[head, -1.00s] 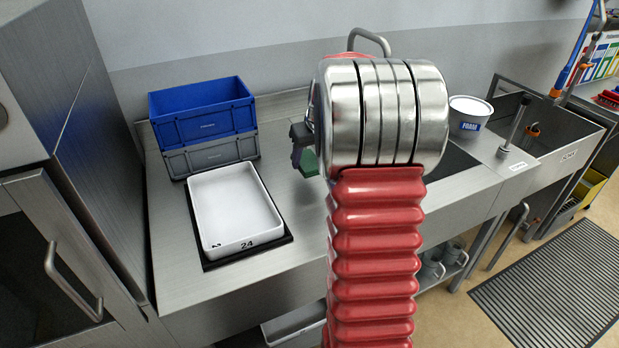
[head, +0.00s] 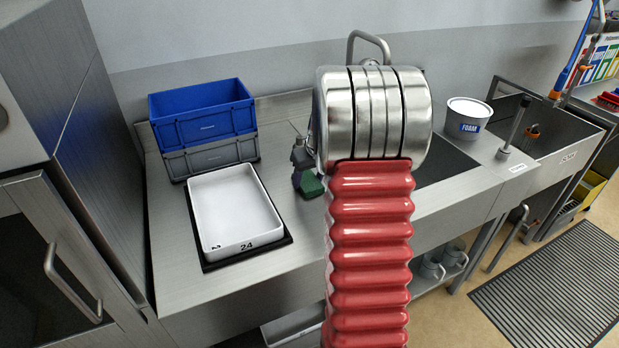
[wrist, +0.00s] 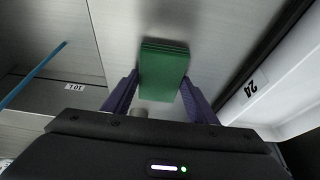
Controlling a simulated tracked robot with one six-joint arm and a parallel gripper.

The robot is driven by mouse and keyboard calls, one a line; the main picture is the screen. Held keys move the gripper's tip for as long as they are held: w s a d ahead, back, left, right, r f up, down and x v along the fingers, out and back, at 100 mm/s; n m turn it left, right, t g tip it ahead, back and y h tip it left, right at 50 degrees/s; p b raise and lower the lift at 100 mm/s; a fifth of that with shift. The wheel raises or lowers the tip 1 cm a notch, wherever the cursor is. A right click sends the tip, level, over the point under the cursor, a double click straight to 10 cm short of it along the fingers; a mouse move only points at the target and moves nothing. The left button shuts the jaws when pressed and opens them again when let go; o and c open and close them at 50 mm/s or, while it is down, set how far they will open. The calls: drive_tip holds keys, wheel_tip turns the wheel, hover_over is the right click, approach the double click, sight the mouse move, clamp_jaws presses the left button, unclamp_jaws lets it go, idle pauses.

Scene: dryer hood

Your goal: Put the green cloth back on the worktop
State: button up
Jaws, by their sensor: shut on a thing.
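My gripper (wrist: 160,100) is shut on the green cloth (wrist: 163,68), a folded block held between the two purple fingers in the wrist view. In the head view the cloth (head: 312,186) shows just left of my red arm, over the steel worktop (head: 290,240) and to the right of the white tray. I cannot tell whether the cloth touches the worktop or hangs slightly above it. My metal wrist joint and red sleeve hide part of the worktop behind them.
The white tray (head: 193,215), marked 24, sits on a black base at the left. Blue (head: 203,112) and grey (head: 210,157) crates are stacked behind it. A white FOAM tub (head: 467,118) and a sink (head: 545,140) are at the right. Worktop in front of the cloth is clear.

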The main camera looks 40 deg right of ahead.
drive_tip(key=o, duration=1)
drive_tip(key=shift+f, duration=0.1)
drive_tip(key=v, duration=1.2)
drive_tip(key=shift+s, duration=0.1)
